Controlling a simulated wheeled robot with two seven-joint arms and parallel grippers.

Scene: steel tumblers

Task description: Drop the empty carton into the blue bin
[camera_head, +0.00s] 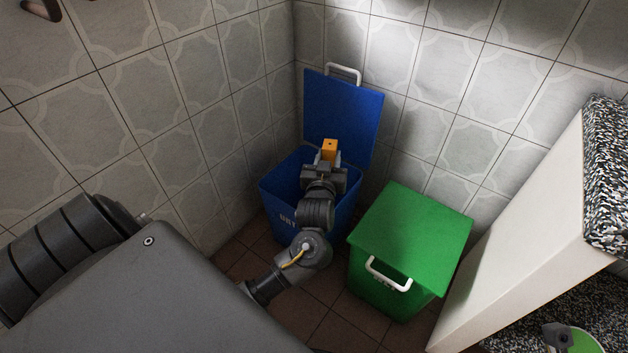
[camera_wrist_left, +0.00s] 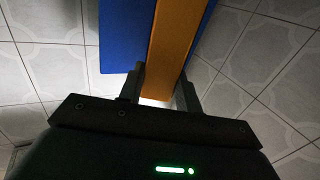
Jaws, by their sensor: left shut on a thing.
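The carton is an orange box (camera_head: 329,149) above the blue bin, in front of its raised lid. My left gripper (camera_head: 327,161) is shut on the carton, over the bin's opening. In the left wrist view the carton (camera_wrist_left: 170,45) stands between the two fingers (camera_wrist_left: 160,88), with blue behind it. The blue bin (camera_head: 269,201) stands in the corner with its lid (camera_head: 342,112) open against the wall. My arm hides much of the bin's opening and front.
A green bin (camera_head: 411,226) with its lid closed stands right of the blue bin. A white cabinet side with a speckled counter (camera_head: 608,170) is at the right. Tiled walls close off the corner behind the bins. A round green-and-white thing (camera_head: 572,340) shows at the lower right.

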